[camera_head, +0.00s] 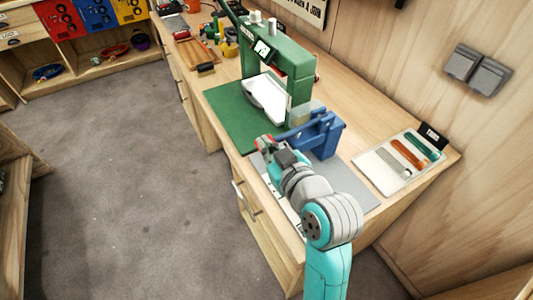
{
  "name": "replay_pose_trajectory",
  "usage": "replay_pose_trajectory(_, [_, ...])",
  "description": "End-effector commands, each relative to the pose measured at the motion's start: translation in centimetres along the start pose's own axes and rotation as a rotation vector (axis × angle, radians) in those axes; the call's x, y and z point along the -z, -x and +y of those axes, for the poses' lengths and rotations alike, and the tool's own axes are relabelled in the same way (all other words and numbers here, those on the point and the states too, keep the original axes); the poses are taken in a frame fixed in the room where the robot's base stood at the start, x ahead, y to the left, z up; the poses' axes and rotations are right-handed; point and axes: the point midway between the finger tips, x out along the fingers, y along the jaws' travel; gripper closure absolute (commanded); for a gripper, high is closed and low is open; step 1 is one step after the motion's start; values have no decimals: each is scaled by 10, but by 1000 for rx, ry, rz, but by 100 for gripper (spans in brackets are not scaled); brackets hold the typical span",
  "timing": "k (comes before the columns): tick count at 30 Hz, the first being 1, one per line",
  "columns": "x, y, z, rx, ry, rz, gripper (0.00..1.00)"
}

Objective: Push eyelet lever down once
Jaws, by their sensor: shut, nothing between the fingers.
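A blue bench device (326,137), which looks like the eyelet press, stands on a grey plate on the workbench. A blue bar, likely its lever (294,133), reaches from it to the left, roughly level. My gripper (264,143) is shut and empty near the left end of this bar. I cannot tell whether it touches the bar. My wrist and arm come up from the bottom right and hide the front of the grey plate (349,190) and part of the press's lower side.
A tall green machine (300,68) with a white tray-like part (266,97) stands just behind, on a green mat (230,112). A pale tray (398,163) with orange, green and grey strips lies to the right. The wall bounds the bench's right side; open floor lies left.

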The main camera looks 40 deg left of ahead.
Motion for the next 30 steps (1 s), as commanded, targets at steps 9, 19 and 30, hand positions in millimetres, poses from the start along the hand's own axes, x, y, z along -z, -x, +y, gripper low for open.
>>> replay_pose_trajectory(9, [15, 35, 5, -6, 1, 6, 100])
replay_pose_trajectory(19, [16, 87, 4, -6, 2, 8, 100])
replay_pose_trajectory(30, [17, 99, 3, -3, 2, 9, 100])
